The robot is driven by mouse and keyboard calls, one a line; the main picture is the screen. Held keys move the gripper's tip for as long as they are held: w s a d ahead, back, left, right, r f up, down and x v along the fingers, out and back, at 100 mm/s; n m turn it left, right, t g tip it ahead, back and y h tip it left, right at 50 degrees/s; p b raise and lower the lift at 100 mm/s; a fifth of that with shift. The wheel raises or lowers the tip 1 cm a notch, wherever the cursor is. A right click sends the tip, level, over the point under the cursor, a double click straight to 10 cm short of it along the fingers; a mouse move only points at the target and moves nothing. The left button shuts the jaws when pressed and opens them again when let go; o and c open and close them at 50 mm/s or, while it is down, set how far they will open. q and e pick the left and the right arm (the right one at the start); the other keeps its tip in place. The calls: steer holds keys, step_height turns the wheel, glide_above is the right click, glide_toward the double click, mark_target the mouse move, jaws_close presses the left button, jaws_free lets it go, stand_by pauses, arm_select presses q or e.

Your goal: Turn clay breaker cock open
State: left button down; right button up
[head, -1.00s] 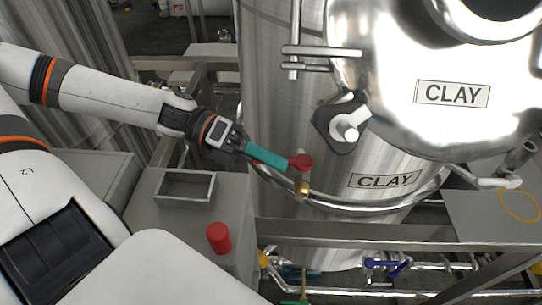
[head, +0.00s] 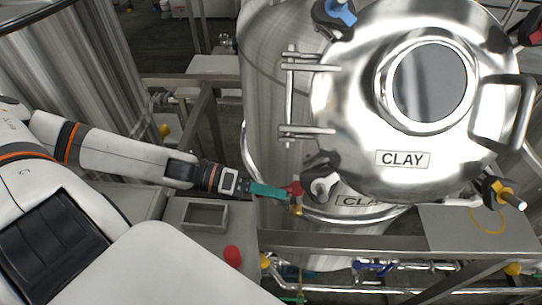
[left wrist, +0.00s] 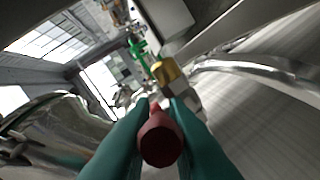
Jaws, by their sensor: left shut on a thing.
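The clay tank (head: 350,170) is a shiny steel vessel with CLAY labels on its lid and front. Its breaker cock, a small valve with a red handle (head: 295,188) and a brass end (head: 296,210), sits low on the tank's left front. My left gripper (head: 284,191), with teal fingers, reaches it from the left and is shut on the red handle. In the left wrist view the red handle (left wrist: 160,140) sits between the teal fingers, with the brass part (left wrist: 167,72) beyond. Part of the handle is hidden by the fingers. My right gripper is not in view.
A grey cabinet with a shallow open tray (head: 205,229) and a red cylinder (head: 232,256) stands left of the tank. A steel rail (head: 350,243) crosses in front, with pipes and a blue-handled valve (head: 375,267) below. Lid clamps (head: 322,182) jut out above the cock.

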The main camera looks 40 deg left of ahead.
arm_select(q)
steer(key=shift+r, duration=0.1)
steer(key=c, duration=1.4)
jaws_free()
steer(key=shift+a, duration=0.1)
steer(key=b+v, duration=0.1)
steer(key=v, duration=1.1)
steer(key=shift+w, duration=0.1)
